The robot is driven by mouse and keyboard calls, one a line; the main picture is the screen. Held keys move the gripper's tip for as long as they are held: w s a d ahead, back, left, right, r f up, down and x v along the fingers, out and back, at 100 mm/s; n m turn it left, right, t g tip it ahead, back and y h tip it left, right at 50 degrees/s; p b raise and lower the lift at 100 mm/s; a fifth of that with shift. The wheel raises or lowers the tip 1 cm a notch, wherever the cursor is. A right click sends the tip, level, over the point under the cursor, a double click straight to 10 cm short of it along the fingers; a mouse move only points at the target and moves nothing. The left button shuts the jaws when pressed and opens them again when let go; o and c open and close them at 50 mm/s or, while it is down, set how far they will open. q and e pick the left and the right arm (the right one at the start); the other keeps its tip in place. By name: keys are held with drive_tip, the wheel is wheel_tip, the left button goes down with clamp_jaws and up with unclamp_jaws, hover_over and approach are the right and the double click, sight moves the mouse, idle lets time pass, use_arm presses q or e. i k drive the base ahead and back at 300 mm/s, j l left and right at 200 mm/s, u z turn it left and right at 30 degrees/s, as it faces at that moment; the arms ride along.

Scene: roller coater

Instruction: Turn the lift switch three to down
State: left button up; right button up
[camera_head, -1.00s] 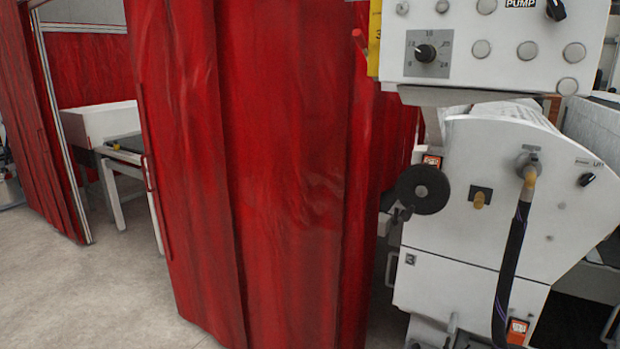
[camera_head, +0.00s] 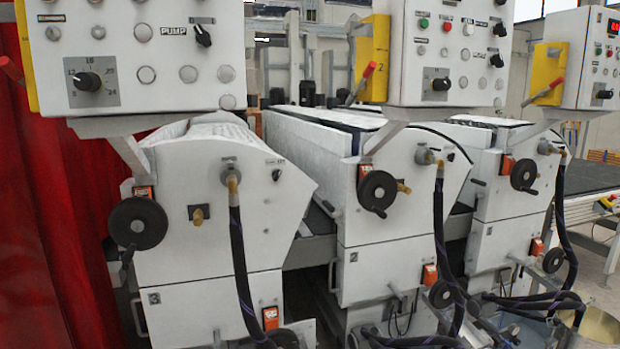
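The machine marked 3 (camera_head: 180,255) stands at the left in the head view. A small black knob (camera_head: 277,174) sits on the upper right of its white side panel, next to a small label too small to read clearly now. This appears to be lift switch three. Which way its pointer is turned is too small to tell. Neither of my grippers is in view.
A black handwheel (camera_head: 137,224) and a dark hose (camera_head: 239,255) stick out from machine 3. A control box (camera_head: 125,60) hangs above it. Machine 2 (camera_head: 395,235) and another similar machine (camera_head: 510,215) stand to the right. A red curtain (camera_head: 50,220) hangs at the left.

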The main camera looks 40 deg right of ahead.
sight(276, 173)
drive_tip(key=z, duration=0.95)
